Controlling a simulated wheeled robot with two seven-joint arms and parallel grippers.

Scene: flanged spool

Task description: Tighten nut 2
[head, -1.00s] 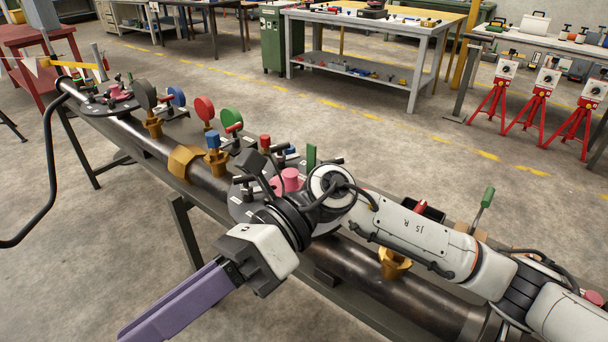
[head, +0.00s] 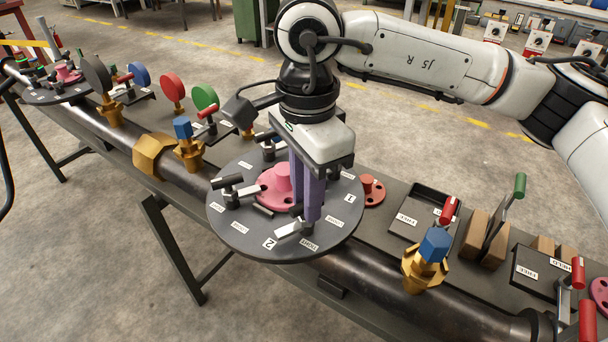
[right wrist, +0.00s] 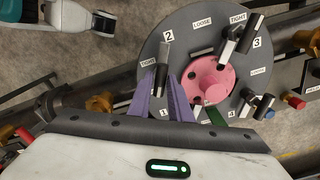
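A grey round flange disc (head: 235,236) carries numbered labels and several lever nuts around a pink hub (head: 274,189). It also shows in the right wrist view (right wrist: 190,35). Nut 2's lever (head: 288,230) lies by the "2" label, with a TIGHT label on one side; the lever also shows in the right wrist view (right wrist: 164,52). My right gripper (head: 308,212) points down at the disc, its purple fingers on either side of this lever (right wrist: 164,85). Whether they press on it cannot be told. My left gripper is not in view.
A dark pipe (head: 400,292) runs along the bench. A blue-topped brass valve (head: 434,248) stands right of the disc, another (head: 186,145) to its left. Trays (head: 420,208) and wooden blocks (head: 478,235) lie at right. Other lever nuts (head: 230,190) stand close by.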

